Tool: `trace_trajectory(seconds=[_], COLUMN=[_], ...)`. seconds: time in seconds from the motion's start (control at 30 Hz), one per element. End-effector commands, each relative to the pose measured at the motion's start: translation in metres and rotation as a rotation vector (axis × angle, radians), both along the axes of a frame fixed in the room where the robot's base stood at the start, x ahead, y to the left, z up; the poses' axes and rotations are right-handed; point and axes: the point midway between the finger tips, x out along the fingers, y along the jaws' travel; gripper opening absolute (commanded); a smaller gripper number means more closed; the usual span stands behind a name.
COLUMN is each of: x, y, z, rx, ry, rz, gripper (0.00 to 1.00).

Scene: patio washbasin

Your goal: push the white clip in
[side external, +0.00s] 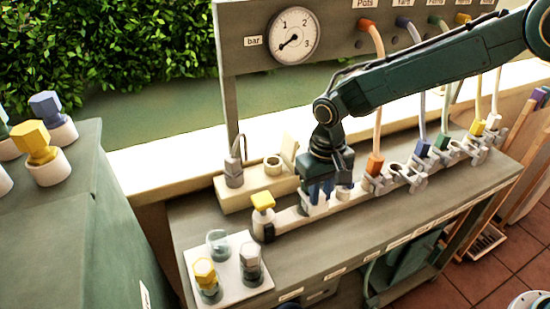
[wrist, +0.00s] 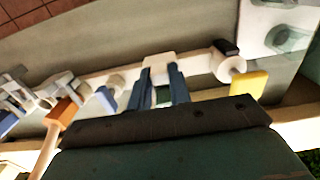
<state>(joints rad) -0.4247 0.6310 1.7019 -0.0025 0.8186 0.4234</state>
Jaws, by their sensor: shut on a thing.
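My gripper (side external: 320,190) is low over the pale rail on the bench, its blue fingers pointing down. In the wrist view my gripper (wrist: 161,76) is shut on the white clip (wrist: 159,60), a pale block between and just beyond the fingertips. In the side view a little of the white clip (side external: 314,208) shows under the fingers, at the rail. A dark green part (wrist: 162,95) shows between the fingers. The clip's far side and its exact seating are hidden.
A yellow-capped valve (side external: 263,202) stands left of my gripper on the rail. An orange-ended hose (side external: 374,165) and several grey clips are to the right. A white tray (side external: 228,288) with fittings is at the front left. A pressure gauge (side external: 294,36) is behind.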

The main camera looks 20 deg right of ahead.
Motion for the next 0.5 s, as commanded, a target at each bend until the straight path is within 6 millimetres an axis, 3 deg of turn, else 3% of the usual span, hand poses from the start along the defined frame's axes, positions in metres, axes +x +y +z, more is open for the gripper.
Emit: trace_trajectory(seconds=[0.13, 0.17, 0.23, 0.5], x=[0.0058, 0.0061, 0.0055, 0.0037], y=[0.0004, 0.0004, 0.0003, 0.0001], z=[0.0016, 0.0016, 0.0014, 0.0010], rx=[0.006, 0.006, 0.005, 0.004], ry=[-0.019, -0.020, -0.018, -0.013], rz=[-0.004, -0.005, -0.005, -0.003], gripper=[0.00, 0.25, 0.39, 0.42])
